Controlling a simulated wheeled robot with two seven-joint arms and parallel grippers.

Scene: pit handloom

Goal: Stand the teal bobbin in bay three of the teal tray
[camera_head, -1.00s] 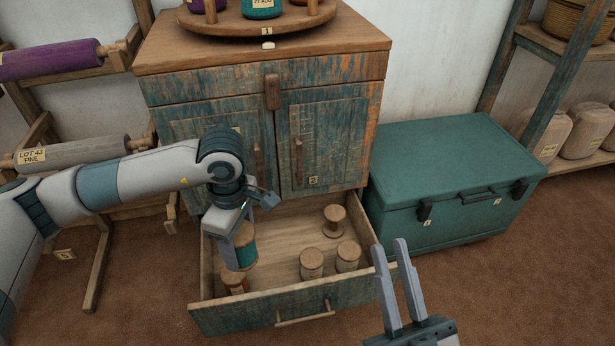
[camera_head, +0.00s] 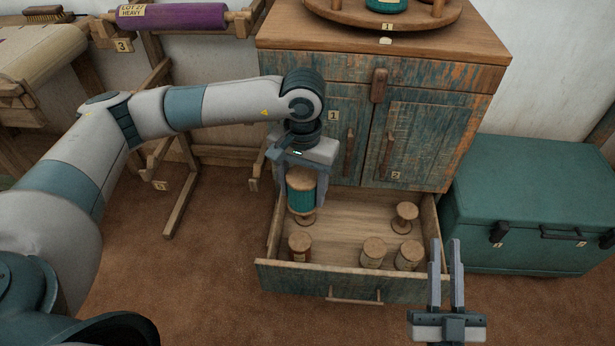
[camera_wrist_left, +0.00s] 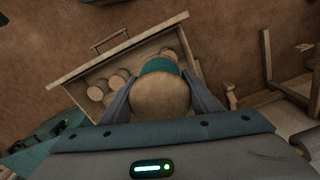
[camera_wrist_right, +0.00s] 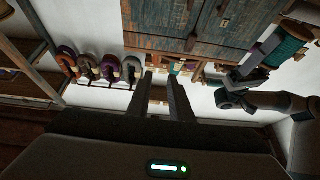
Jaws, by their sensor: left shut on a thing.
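The teal bobbin (camera_head: 301,193) has wooden ends and hangs upright in my left gripper (camera_head: 303,188), over the back left part of the open drawer. My left gripper is shut on it, with a finger on either side. In the left wrist view its round wooden end (camera_wrist_left: 160,97) fills the space between the fingers, with teal thread behind. Its gap to the drawer floor is hard to judge. My right gripper (camera_head: 446,262) is open and empty at the drawer's front right corner. The teal tray is in none of the views.
The open drawer (camera_head: 340,283) of the painted cabinet (camera_head: 440,135) holds several wooden bobbins (camera_head: 373,252). A teal chest (camera_head: 530,190) stands to the right, a rack with a purple roll (camera_head: 180,14) at the left. A turntable (camera_head: 430,18) tops the cabinet. Brown floor lies open at the left.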

